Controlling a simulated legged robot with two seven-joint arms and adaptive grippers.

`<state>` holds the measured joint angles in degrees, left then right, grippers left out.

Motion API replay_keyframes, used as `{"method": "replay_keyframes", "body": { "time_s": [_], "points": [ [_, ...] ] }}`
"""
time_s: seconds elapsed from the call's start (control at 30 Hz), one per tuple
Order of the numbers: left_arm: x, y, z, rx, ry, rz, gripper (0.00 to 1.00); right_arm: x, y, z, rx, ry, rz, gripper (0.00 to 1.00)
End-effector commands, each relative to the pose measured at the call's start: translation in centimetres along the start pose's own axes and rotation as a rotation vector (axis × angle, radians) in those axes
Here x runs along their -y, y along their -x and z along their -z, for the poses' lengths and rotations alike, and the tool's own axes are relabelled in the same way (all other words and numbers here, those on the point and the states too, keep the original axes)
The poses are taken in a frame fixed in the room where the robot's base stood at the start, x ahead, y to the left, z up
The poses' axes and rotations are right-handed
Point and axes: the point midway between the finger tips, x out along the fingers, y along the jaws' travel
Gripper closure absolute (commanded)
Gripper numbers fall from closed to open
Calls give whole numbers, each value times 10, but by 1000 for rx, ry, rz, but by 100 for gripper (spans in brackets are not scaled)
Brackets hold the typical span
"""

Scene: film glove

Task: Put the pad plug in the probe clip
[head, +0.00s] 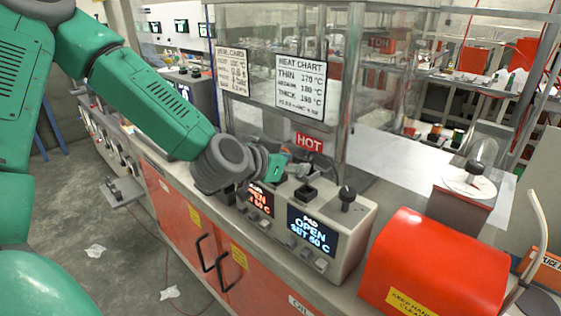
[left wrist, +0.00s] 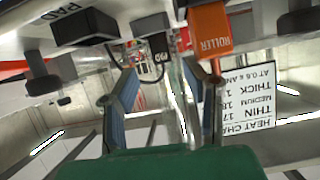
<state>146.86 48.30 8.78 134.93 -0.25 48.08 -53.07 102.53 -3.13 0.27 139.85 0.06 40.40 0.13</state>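My left gripper (head: 280,168) reaches in from the left, over the temperature control boxes. It also shows in the left wrist view (left wrist: 160,72), with its two blue-padded fingers apart and nothing clearly held between them. In that view a small black plug marked PAD (left wrist: 158,48) with a thin cable appears beyond the gap between the fingers. A larger black block marked PAD (left wrist: 84,27) is to its left, and an orange block marked ROLLER (left wrist: 210,30) to its right. I cannot tell which part is the probe clip. My right gripper is in neither view.
The pad control box (head: 325,235) reads OPEN, SET 60 C, with a black knob (head: 347,195) on top. A red rounded housing (head: 435,265) stands to its right. A clear-walled enclosure with a heat chart (head: 301,82) and HOT sign (head: 309,143) rises behind.

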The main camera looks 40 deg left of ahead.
Motion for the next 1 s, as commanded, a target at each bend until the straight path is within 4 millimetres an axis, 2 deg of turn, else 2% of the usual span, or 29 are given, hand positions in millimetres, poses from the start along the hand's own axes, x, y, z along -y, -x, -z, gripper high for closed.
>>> {"method": "replay_keyframes", "body": {
  "time_s": [0.1, 0.3, 0.53, 0.63, 0.67, 0.77, 0.87, 1.0],
  "points": [
    [0, 24, 2, -1, 0, -1, 60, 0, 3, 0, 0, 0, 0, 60],
    [0, 49, 2, -1, -2, 0, 60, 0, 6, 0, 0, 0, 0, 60],
    [0, 58, -1, 4, -1, 0, 60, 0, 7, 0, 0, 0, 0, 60],
    [-4, 54, -16, 47, -3, -4, 60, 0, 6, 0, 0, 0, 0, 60],
    [-6, 52, -26, 74, -3, -6, 60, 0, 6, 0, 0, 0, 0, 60],
    [-18, 45, -73, 208, 0, -18, 60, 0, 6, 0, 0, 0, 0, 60],
    [-36, 44, -141, 392, 8, -29, 60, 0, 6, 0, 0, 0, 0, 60],
    [-66, 64, -244, 665, 25, -35, 60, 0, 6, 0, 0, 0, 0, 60]
  ]
}}
